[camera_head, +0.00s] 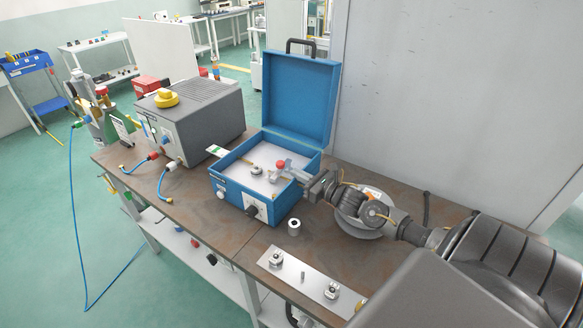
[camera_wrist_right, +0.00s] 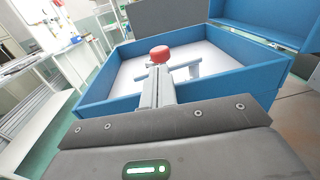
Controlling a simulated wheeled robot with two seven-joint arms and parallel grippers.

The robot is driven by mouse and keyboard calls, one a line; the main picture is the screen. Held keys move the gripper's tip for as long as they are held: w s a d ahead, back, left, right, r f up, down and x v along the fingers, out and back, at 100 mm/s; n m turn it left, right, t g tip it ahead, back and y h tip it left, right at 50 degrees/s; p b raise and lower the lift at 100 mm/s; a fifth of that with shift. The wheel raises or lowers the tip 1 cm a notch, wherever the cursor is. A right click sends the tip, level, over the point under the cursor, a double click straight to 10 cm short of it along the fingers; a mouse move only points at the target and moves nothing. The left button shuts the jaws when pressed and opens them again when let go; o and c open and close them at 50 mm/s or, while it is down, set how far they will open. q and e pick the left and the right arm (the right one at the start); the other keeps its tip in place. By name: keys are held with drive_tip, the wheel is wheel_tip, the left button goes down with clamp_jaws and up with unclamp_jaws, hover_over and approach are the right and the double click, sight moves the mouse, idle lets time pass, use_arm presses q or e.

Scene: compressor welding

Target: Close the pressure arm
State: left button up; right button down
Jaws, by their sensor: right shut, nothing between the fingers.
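The pressure arm appears to be the light grey bar (camera_wrist_right: 186,67) with a round red knob (camera_wrist_right: 160,54), inside the open blue box (camera_head: 228,182). In the head view the red knob (camera_head: 281,163) stands over the box's white inner plate. My right gripper (camera_head: 292,172) reaches over the box's right wall, its fingers shut and empty. In the right wrist view the shut fingers (camera_wrist_right: 157,82) point at the knob, very near it; I cannot tell whether they touch. The fingers partly hide the bar. My left gripper is not in view.
The box's blue lid (camera_head: 299,97) stands open behind it. A grey machine (camera_head: 203,115) with a yellow cap stands to the left. A small metal cylinder (camera_head: 294,226) and a metal plate (camera_head: 310,283) with fittings lie in front. A grey wall panel (camera_head: 440,100) rises behind my right arm.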

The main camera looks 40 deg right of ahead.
sight(280, 169)
drive_tip(key=shift+p+x, duration=0.5)
drive_tip(key=shift+x, duration=1.1)
drive_tip(key=b, duration=0.1)
drive_tip(key=w+a+b, duration=0.1)
drive_tip(key=b, duration=0.1)
drive_tip(key=shift+a+f, duration=0.15)
drive_tip(key=shift+f, duration=0.15)
drive_tip(key=shift+w+a+b, duration=0.25)
drive_tip(key=shift+w+b, duration=0.05)
drive_tip(key=shift+b, duration=0.1)
drive_tip(key=shift+w+a+r, duration=0.15)
drive_tip(key=shift+w+r, duration=0.1)
drive_tip(key=shift+s, duration=0.15)
